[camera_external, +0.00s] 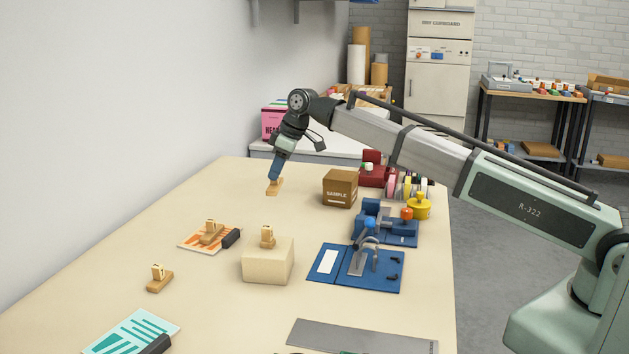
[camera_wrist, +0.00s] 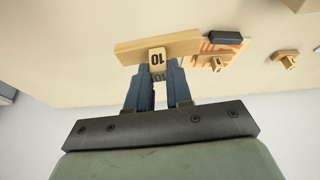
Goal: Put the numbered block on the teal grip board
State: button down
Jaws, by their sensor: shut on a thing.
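My gripper (camera_external: 275,177) is shut on a wooden block with a flat, wider base (camera_external: 274,190), held over the far left part of the table. In the wrist view my gripper (camera_wrist: 156,76) has its two blue-grey fingers on either side of the block's upright part. That part shows the number 10 (camera_wrist: 157,57), and its base is a long wooden plank (camera_wrist: 185,44). The teal grip board (camera_external: 134,328), white with teal stripes and a dark bar, lies at the near left of the table.
Similar wooden blocks stand on the bare table (camera_external: 159,280), on an orange-striped board (camera_external: 190,244), and on a cream box (camera_external: 268,265). A brown SAMPLE box (camera_external: 340,190) and blue fixtures (camera_external: 330,280) stand to the right. A grey strip (camera_external: 365,338) lies at the front.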

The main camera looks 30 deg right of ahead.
jog(key=s+a+n+g, duration=0.1)
jog(key=s+a+n, duration=0.1)
jog(key=s+a, duration=0.75)
jog(key=s+a+n, duration=0.2)
jog(key=s+a, duration=0.4)
jog(key=a, duration=0.6)
jog(key=n+g, duration=0.2)
jog(key=n, duration=0.1)
send_over(136, 339)
jog(key=shift+y, duration=0.4)
jog(key=shift+f, duration=4.6)
jog(key=shift+f, duration=0.1)
jog(key=c, duration=1)
grip_release()
jog(key=v, duration=1.2)
